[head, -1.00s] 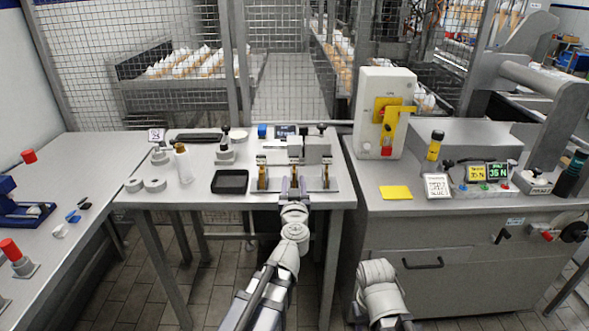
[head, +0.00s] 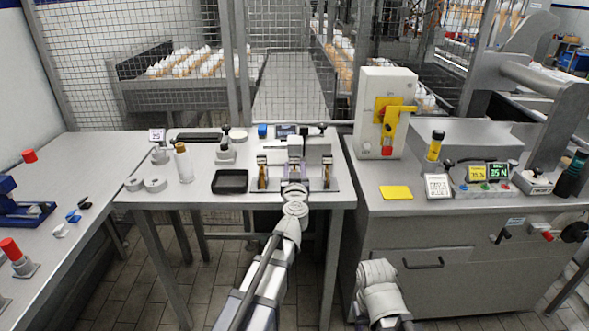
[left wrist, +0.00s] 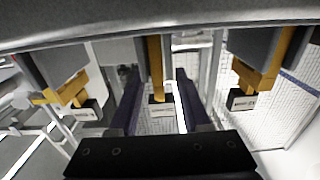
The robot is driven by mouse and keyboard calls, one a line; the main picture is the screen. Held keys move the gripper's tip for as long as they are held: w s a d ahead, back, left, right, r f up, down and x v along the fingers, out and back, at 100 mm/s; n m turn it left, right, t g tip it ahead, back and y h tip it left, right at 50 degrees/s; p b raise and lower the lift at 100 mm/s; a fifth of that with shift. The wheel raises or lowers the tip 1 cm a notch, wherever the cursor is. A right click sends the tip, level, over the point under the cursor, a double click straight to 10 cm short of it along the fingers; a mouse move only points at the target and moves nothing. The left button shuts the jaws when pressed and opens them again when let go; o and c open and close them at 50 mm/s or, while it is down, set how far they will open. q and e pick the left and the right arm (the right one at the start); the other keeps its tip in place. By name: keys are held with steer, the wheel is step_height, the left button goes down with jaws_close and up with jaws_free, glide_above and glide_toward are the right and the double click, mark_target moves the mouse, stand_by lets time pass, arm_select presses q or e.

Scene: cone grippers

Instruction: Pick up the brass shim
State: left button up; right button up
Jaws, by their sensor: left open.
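Several brass-coloured pieces hang from a grey fixture (head: 318,150) on the middle table. In the left wrist view I see a left brass piece (left wrist: 72,88), a middle brass piece (left wrist: 155,65) and a right brass piece (left wrist: 255,78), each with a small black tag whose print I cannot read. I cannot tell which is the shim. My left gripper (head: 295,185) is at the front of the fixture. Its dark fingers (left wrist: 157,100) are open, one on each side of the middle piece in the picture; contact cannot be told. My right gripper is out of view.
A black tray (head: 230,182) and an amber-and-white bottle (head: 184,162) stand left of the fixture. A grey cabinet (head: 450,240) with a white control box (head: 382,112) stands to the right.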

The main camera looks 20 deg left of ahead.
arm_select(q)
steer(key=shift+c, duration=0.3)
jaws_close()
stand_by(0.5)
step_height(320, 180, up, 10)
steer(key=p, duration=1)
